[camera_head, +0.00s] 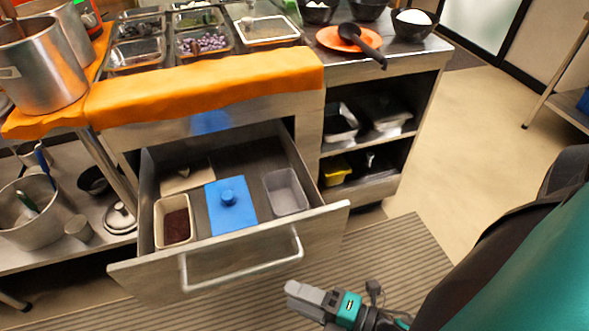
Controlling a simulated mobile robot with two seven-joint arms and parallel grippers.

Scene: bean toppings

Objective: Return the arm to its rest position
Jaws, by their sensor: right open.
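My right gripper (303,293) is at the lower middle of the head view, in front of the drawer and above the striped mat. It is open, and nothing shows between its fingers. My right arm (520,250) comes in from the lower right, teal and black. It is apart from the drawer handle. The metal drawer (235,255) is pulled out. Inside it are a container of dark beans (175,222), a blue lid with a knob (229,203) and an empty grey container (286,191). My left gripper is not in view.
A counter with an orange cloth (200,90) stands behind the drawer. It bears topping trays (203,42), steel pots (40,65), bowls and an orange plate (348,39) with a black ladle. Shelves (365,160) are at its right. The floor (470,120) to the right is clear.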

